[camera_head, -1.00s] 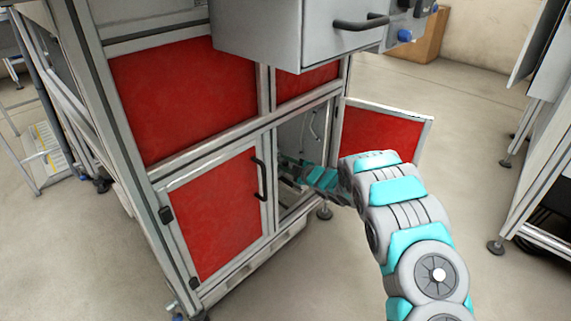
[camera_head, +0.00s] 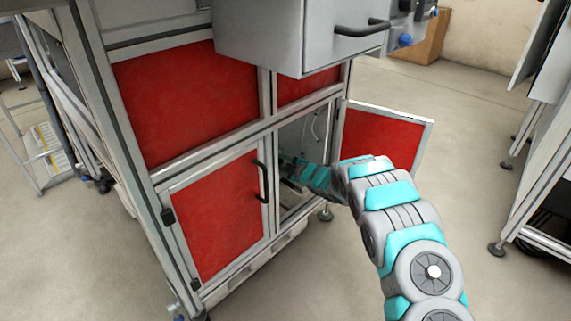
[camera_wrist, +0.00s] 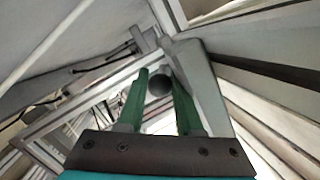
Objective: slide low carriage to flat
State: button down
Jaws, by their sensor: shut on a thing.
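In the wrist view the two green fingers of my gripper (camera_wrist: 161,76) are on either side of a dark round knob (camera_wrist: 159,86), and I am shut on it. The knob is in front of a grey metal part; I cannot tell for sure that this part is the low carriage. In the head view my arm reaches through the open lower right door of the red-panelled cabinet (camera_head: 185,95). There my gripper and the low carriage are hidden inside the cabinet.
The lower left door (camera_head: 220,215) is shut, with a black handle. A grey box with a handle (camera_head: 300,35) juts out above. Metal rails and frame bars crowd my gripper in the wrist view.

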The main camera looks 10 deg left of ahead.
jog(key=shift+w+a+p, duration=0.2)
jog(key=shift+w+a, duration=0.5)
jog(key=shift+a, duration=0.15)
jog(key=shift+w+a+p, duration=0.2)
jog(key=shift+w+a, duration=0.45)
jog(key=shift+a, duration=0.2)
jog(key=c, duration=0.6)
grip_release()
jog(key=shift+a, duration=0.1)
jog(key=shift+v, duration=3.95)
